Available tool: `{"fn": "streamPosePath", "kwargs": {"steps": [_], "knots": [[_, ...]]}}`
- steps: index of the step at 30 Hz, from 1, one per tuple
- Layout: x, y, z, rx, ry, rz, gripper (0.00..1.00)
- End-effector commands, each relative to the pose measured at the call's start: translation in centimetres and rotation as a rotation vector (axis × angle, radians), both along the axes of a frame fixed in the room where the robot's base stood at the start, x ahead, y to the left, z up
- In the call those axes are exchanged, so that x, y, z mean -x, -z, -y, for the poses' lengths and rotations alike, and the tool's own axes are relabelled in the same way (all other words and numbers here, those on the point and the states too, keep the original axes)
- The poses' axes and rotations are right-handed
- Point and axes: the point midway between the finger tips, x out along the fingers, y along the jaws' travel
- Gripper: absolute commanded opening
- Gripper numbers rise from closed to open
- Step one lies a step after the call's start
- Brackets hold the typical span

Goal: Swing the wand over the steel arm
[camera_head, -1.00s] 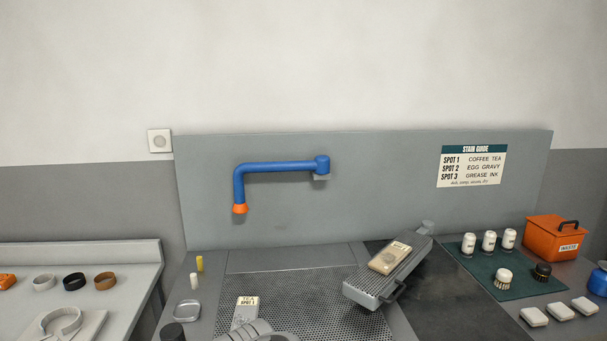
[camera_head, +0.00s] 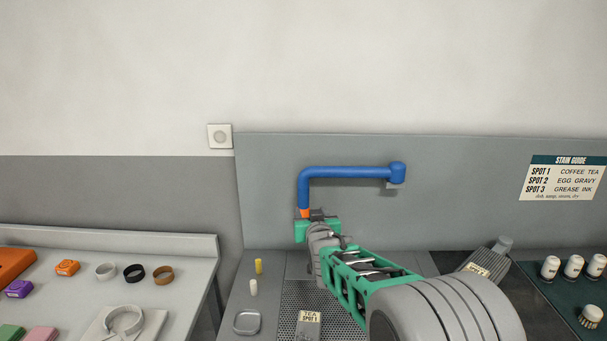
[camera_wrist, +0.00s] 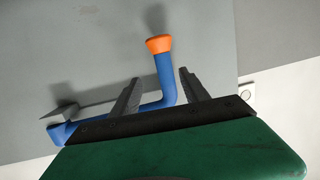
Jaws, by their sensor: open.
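The wand (camera_head: 345,173) is a blue bent pipe pivoted on the grey back panel, with an orange nozzle at its lower left end. My gripper (camera_head: 316,214) is at the nozzle end in the head view. In the wrist view the open fingers (camera_wrist: 160,76) stand on either side of the wand's short blue leg (camera_wrist: 166,80); contact is not visible. The orange nozzle (camera_wrist: 158,44) shows beyond the fingertips. The steel arm (camera_head: 499,250) is at the right behind my arm, which hides most of it. A tan label lies on it.
A perforated board with a tea tag (camera_head: 309,322) lies below the wand. A small tray (camera_head: 247,322) and two small cylinders stand left of it. A side table (camera_head: 197,243) holds rings and colored blocks. White-lidded bottles stand far right.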

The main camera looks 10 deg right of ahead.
Motion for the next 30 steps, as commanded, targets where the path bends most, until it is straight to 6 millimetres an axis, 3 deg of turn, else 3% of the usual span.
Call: {"fn": "streamPosePath", "kwargs": {"steps": [3, 6, 18, 23, 30], "knots": [[-2.7, -2.2, -0.4, 0.008, -0.005, 0.135, 0.53], [-3.5, -2.9, -0.6, 0.010, -0.008, 0.188, 0.53], [-9.7, -3.1, -0.6, 0.010, -0.012, 0.192, 0.53], [-11.0, -3.0, -0.5, 0.010, -0.011, 0.193, 0.53], [-11.1, -2.9, -0.5, 0.010, -0.011, 0.193, 0.53]]}}
